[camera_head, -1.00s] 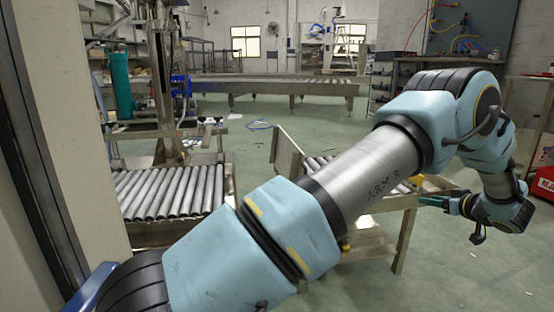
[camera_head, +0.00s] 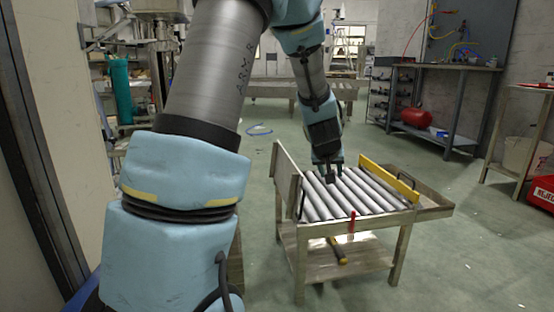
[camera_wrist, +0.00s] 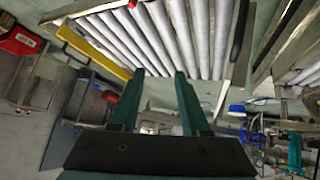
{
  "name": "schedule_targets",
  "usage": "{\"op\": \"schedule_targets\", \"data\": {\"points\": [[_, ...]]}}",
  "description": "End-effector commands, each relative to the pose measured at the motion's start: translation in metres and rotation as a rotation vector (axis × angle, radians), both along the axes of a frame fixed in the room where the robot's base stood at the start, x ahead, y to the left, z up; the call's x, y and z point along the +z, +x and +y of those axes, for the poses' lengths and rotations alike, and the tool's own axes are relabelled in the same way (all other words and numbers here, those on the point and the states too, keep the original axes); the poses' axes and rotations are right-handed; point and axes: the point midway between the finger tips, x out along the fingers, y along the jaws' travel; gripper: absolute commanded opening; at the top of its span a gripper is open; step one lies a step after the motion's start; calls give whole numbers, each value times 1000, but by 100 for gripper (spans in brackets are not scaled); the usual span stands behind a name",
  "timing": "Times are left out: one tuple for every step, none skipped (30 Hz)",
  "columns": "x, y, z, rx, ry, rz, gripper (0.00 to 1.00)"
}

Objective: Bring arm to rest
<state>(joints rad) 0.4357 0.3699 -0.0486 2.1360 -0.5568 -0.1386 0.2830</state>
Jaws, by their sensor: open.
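My gripper (camera_head: 328,170) points down over the far left part of a small roller table (camera_head: 430,209) in the head view. My arm rises at the left and bends over so the gripper hangs from above. In the wrist view my gripper (camera_wrist: 156,80) shows two green fingers standing apart with nothing between them. The rollers (camera_wrist: 165,35) lie beyond the fingertips there. I cannot tell whether the fingertips touch the rollers.
The roller table has a yellow side bar (camera_head: 390,180) and a red-handled item (camera_head: 351,222) at its front edge. A workbench (camera_head: 445,70) with a red tank (camera_head: 416,118) stands at the back right.

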Motion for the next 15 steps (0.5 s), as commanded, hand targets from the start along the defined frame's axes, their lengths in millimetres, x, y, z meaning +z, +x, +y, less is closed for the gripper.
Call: {"op": "schedule_targets", "data": {"points": [[7, -20, 34, 4, 23, 61, 46], [6, -33, 51, 5, 37, 103, 46], [5, -51, 73, 5, 58, 155, 46], [4, -65, 89, 9, 74, 195, 46], [4, -79, 104, 13, 89, 232, 46], [3, -98, 123, 19, 108, 282, 46], [2, -112, 136, 24, 123, 316, 46], [2, -126, 148, 30, 137, 350, 46], [1, -144, 164, 40, 155, 393, 46], [1, -157, 174, 46, 169, 424, 46], [1, -170, 185, 55, 183, 456, 46], [1, -187, 198, 65, 201, 493, 46], [1, -200, 208, 75, 213, 522, 46], [2, -213, 217, 83, 227, 551, 46], [3, -230, 228, 96, 244, 588, 46]]}}
